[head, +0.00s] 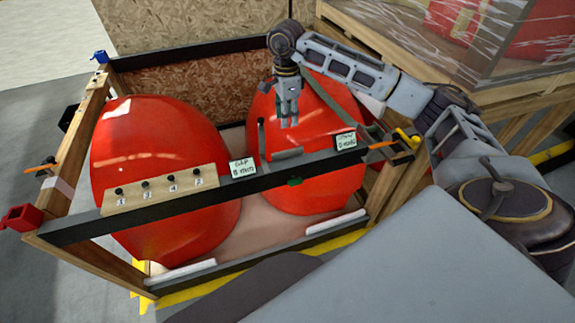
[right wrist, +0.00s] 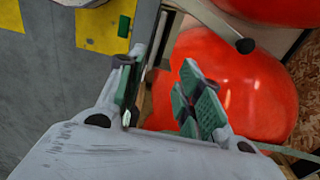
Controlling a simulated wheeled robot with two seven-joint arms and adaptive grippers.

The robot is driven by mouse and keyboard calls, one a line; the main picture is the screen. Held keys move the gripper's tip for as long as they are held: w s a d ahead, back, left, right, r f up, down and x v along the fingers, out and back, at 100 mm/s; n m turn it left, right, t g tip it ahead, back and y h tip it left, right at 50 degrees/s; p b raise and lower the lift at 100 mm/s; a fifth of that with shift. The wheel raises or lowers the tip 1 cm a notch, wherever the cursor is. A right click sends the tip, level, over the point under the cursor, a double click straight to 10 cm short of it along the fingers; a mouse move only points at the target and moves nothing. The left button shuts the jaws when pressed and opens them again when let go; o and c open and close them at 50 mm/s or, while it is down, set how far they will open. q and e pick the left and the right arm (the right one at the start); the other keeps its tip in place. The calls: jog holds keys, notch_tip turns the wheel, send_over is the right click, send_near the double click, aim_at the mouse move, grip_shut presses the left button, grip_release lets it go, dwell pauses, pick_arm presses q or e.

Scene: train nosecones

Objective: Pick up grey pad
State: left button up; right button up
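A flat grey piece (head: 284,155), which may be the grey pad, lies at the black front bar of the crate, in front of the right red nosecone. I cannot tell whether it is loose or fixed. My right gripper (head: 288,118) points down just above it in the head view, apart from it as far as I can tell. In the right wrist view the two green-padded fingers of this gripper (right wrist: 158,98) stand apart with nothing between them. My left gripper is not in view.
Two red nosecones (head: 155,160) fill the wooden crate. The black front bar (head: 215,190) carries a wooden strip with black knobs (head: 158,188), two white labels (head: 243,168) and a small green piece (head: 295,181). Orange and red clamps (head: 22,217) sit at the edges. A wrapped crate (head: 450,40) stands behind.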

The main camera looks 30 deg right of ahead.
jog(key=p, duration=0.1)
send_over(288, 150)
notch_tip(288, 150, down, 9)
jog(key=shift+w+r, duration=0.15)
jog(key=shift+w, duration=0.15)
dwell(0.5)
jog(key=shift+s+a+f+p, duration=0.1)
jog(key=shift+f+p, duration=0.1)
jog(key=shift+f, duration=0.15)
jog(key=shift+s+f+p, duration=0.1)
jog(key=shift+f+p, duration=0.05)
jog(key=shift+f, duration=0.2)
jog(key=f, duration=0.2)
jog(key=shift+s+f+p, duration=0.2)
jog(key=shift+f+p, duration=0.15)
jog(key=shift+p, duration=0.05)
jog(key=shift+f, duration=0.5)
